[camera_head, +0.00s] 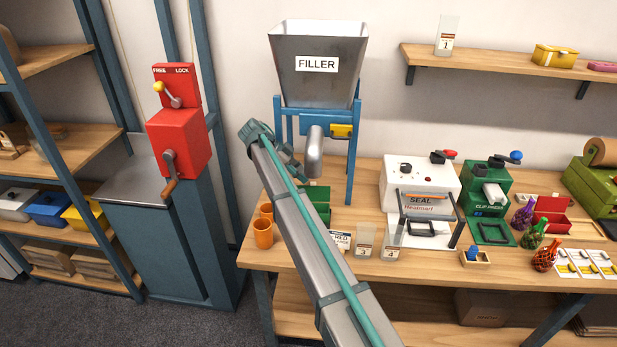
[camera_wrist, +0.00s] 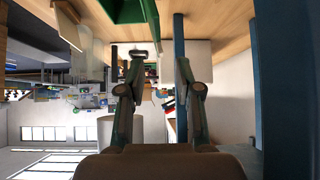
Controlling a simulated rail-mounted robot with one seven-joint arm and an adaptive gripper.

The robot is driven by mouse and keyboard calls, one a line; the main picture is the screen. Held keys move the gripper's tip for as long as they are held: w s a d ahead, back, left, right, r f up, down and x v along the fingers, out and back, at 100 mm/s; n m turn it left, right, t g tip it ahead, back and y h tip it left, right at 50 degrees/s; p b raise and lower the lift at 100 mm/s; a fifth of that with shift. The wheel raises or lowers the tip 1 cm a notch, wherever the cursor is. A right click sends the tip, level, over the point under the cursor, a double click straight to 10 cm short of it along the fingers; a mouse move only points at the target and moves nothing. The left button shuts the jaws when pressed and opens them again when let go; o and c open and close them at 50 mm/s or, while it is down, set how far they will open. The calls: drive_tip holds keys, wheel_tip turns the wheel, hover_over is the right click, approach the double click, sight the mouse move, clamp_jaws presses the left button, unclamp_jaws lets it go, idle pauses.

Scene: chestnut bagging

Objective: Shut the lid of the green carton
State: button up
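The green carton (camera_head: 318,196) stands on the workbench below the filler, partly hidden behind my arm in the head view. A green body with a raised edge, which looks like the same carton (camera_wrist: 150,18), shows at the top of the wrist view and is cut off by the frame. I cannot tell for sure how far its lid stands open. My gripper (camera_wrist: 160,62) has its two fingers spread, with nothing seen between them. The green piece lies beyond the fingertips, above the left finger in that picture. In the head view my gripper is mostly hidden by my arm, near the filler spout.
The filler (camera_head: 318,90) stands on blue legs (camera_head: 351,165) beside my gripper, with its grey spout (camera_head: 314,155) close by. A white sealer (camera_head: 418,182) is to the right.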

sight(313, 192)
drive_tip(key=shift+p+x, duration=0.35)
drive_tip(key=shift+x, duration=1.35)
clamp_jaws()
